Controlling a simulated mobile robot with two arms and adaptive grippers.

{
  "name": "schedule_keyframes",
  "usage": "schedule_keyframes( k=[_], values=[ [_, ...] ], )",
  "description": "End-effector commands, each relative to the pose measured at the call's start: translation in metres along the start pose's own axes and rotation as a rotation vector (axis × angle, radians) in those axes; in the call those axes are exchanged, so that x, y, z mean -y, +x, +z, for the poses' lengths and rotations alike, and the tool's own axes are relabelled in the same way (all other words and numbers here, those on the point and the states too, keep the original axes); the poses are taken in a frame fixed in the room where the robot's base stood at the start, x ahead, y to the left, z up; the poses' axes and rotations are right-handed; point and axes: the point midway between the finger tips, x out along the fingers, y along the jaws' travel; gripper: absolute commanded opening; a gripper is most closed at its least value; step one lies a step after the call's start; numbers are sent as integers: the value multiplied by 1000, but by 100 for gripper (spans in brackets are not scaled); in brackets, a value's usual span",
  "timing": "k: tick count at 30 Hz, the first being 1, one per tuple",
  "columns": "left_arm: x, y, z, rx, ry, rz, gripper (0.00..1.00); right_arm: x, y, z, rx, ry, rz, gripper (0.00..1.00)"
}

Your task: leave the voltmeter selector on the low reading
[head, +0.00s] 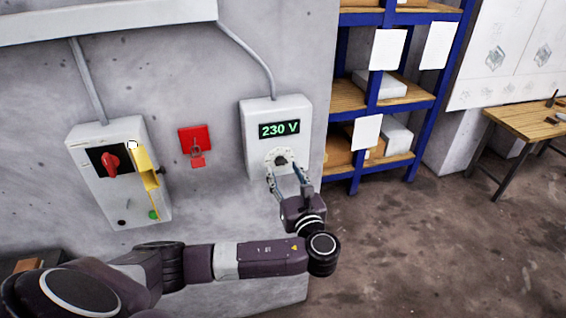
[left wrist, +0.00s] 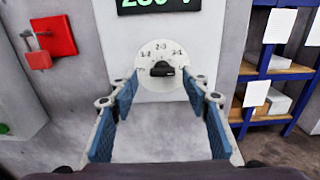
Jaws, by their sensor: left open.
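The voltmeter box (head: 257,116) is white and fixed to the grey wall. Its green display (head: 279,129) reads 230 V. Below the display is a round white dial with a black selector knob (head: 281,162). In the left wrist view the knob (left wrist: 162,69) lies roughly horizontal, with markings such as 2-3 above it and 3-1 to its upper right. My left gripper (head: 288,178) is open in front of the dial. Its two blue-padded fingers stand to either side of and below the knob, apart from it. My right gripper is not in view.
To the left is a switch box (head: 120,200) with a red rotary handle (head: 110,162) and a yellow part (head: 146,170). A red plate with a padlock (head: 195,142) hangs between the boxes. A blue shelf rack (head: 429,105) and a wooden table (head: 530,119) stand to the right.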

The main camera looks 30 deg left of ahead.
Motion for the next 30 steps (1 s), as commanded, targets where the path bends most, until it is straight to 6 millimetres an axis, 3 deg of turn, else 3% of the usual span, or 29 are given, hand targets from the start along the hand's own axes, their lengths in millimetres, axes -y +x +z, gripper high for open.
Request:
schedule_keyframes(
  k=[6, 16, 27, 30],
  values=[
    [0, 25, 1, -1, -1, 0, 44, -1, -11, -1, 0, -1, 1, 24],
    [0, 30, -1, -2, -3, -1, 44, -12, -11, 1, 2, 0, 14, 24],
    [0, 30, -1, -3, -3, -1, 4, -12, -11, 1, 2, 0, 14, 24],
    [0, 30, -1, -3, -4, -1, 2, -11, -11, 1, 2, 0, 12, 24]
  ],
)
